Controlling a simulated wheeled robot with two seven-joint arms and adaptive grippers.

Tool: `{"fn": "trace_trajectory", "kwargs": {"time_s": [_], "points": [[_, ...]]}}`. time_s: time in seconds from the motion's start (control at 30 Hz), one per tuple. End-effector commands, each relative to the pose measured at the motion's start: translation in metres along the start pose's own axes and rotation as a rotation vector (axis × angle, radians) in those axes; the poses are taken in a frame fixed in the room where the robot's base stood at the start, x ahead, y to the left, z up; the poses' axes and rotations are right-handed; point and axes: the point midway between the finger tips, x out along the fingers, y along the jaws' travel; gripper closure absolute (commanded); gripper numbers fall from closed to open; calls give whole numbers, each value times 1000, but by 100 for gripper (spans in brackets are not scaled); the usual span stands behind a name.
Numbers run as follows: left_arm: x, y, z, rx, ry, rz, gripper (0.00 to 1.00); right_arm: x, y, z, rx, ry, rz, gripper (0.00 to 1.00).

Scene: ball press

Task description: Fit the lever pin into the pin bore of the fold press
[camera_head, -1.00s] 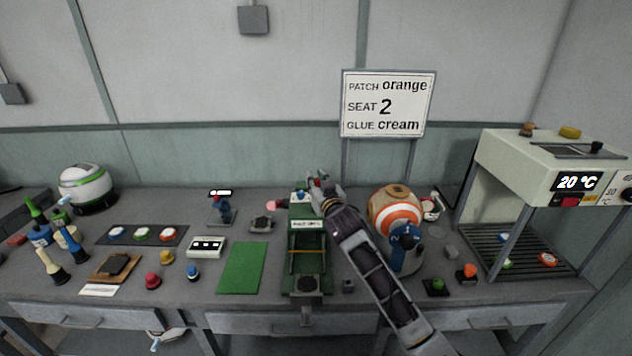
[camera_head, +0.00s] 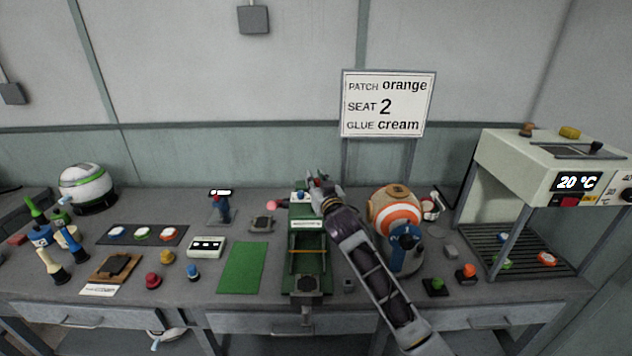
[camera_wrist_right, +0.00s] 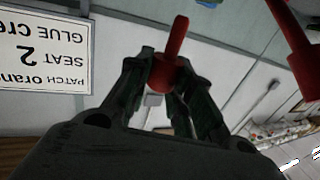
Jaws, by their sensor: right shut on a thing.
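The fold press (camera_head: 326,256) is a long green frame with an orange band, standing in the middle of the bench. My right gripper (camera_head: 318,182) is at the far end of the press, slightly to its right. In the right wrist view the gripper (camera_wrist_right: 168,75) is shut on the red lever pin (camera_wrist_right: 176,40), a thin rod with a wider collar, held between the fingertips. Another red rod with a thick end (camera_wrist_right: 304,62) shows at the upper right of that view, apart from the held pin. I cannot make out the pin bore. My left gripper is not in view.
A striped orange and white ball (camera_head: 384,217) and a blue holder (camera_head: 404,254) stand close to the right of my arm. A green mat (camera_head: 242,268) lies left of the press. A heater cabinet (camera_head: 520,165) stands at the far right. A sign (camera_head: 387,104) rises behind.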

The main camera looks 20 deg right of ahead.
Motion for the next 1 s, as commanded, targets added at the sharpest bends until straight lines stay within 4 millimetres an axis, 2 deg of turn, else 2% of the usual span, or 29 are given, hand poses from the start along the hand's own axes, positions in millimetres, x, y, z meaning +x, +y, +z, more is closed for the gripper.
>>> {"fn": "trace_trajectory", "kwargs": {"time_s": [1.0], "points": [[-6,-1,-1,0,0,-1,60,0,0,0,0,0,0,100]]}}
